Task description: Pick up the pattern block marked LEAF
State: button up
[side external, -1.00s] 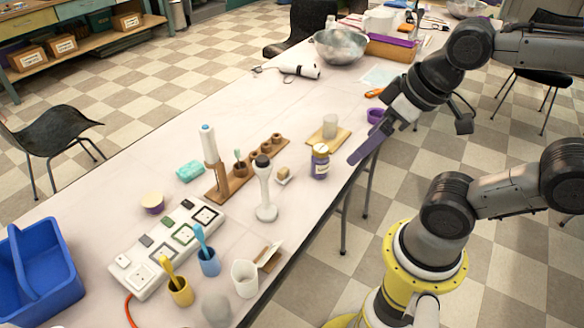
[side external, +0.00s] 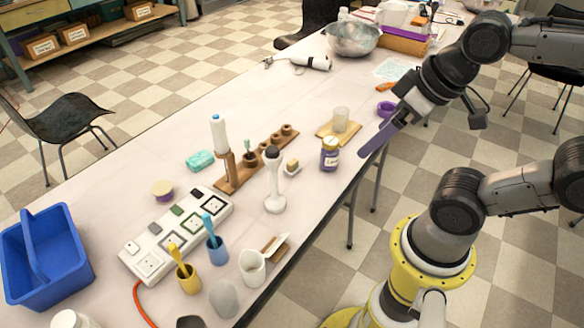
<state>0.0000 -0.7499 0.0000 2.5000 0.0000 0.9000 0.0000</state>
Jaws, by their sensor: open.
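I cannot read the word LEAF on anything, so I cannot tell which piece is the LEAF block. A white board (side external: 219,218) on the table carries a row of square framed pads. My gripper (side external: 376,143), with purple fingers, is open and empty above the table's right edge, well to the right of the board.
A purple-labelled jar (side external: 330,154) and a white stand (side external: 273,182) are between my gripper and the board. Yellow (side external: 188,278) and blue (side external: 216,248) brush cups stand close in front of the board. A blue caddy (side external: 42,258) is at the left. The table's back left is clear.

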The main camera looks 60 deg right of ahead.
jog(key=shift+c, duration=1.2)
